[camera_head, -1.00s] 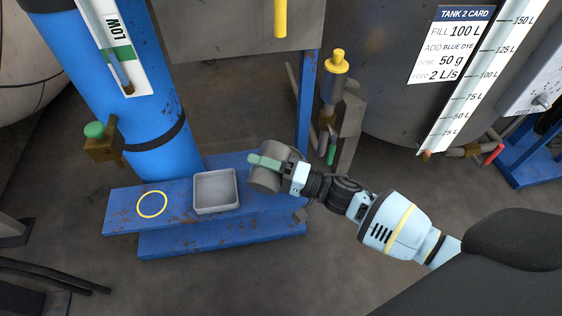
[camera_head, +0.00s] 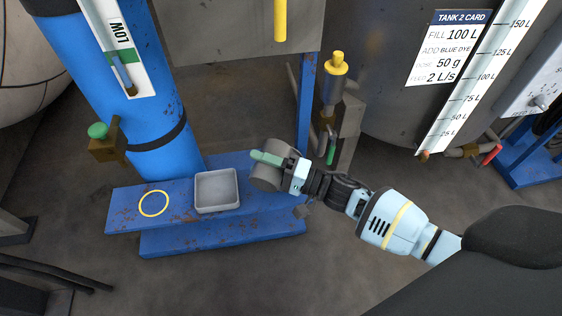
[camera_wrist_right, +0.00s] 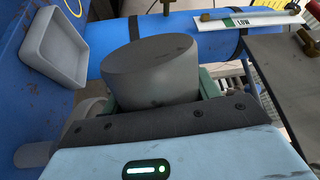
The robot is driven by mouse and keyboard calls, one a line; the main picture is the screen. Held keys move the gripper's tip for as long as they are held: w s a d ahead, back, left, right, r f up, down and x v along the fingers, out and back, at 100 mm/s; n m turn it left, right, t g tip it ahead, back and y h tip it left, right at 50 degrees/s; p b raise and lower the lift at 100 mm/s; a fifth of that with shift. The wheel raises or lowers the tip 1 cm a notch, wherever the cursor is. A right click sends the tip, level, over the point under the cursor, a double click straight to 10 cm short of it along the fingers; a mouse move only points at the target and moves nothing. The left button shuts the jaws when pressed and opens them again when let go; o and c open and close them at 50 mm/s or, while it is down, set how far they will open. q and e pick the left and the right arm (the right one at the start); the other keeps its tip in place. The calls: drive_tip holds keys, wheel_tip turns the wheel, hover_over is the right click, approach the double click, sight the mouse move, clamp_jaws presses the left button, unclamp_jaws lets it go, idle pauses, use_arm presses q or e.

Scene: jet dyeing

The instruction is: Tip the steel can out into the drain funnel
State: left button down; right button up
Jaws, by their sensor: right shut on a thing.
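My right gripper (camera_head: 270,160) is shut on the steel can (camera_head: 268,182), a grey cylinder held just right of the square grey basin. One green finger lies across the can; the other is mostly hidden. In the right wrist view the can (camera_wrist_right: 150,75) sits between the green fingers, a flat grey end facing out. I cannot tell whether the can is tilted or what it contains. The open square grey basin (camera_head: 216,205) stands on the blue bench and may be the drain funnel; no other funnel is clear. It also shows in the wrist view (camera_wrist_right: 52,45). My left gripper is not in view.
The blue bench (camera_head: 175,217) bears a yellow ring mark (camera_head: 153,203) left of the basin. A blue column (camera_head: 150,110) with a green-knobbed valve (camera_head: 98,131) rises behind. A yellow-capped brass fitting (camera_head: 335,75) and a tank (camera_head: 390,100) stand right. Bare floor lies in front.

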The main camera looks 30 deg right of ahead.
drive_tip(key=shift+w+d+r+m+p, duration=0.2)
drive_tip(key=shift+r+m+p, duration=0.25)
drive_tip(key=shift+m+p, duration=0.4)
idle(0.3)
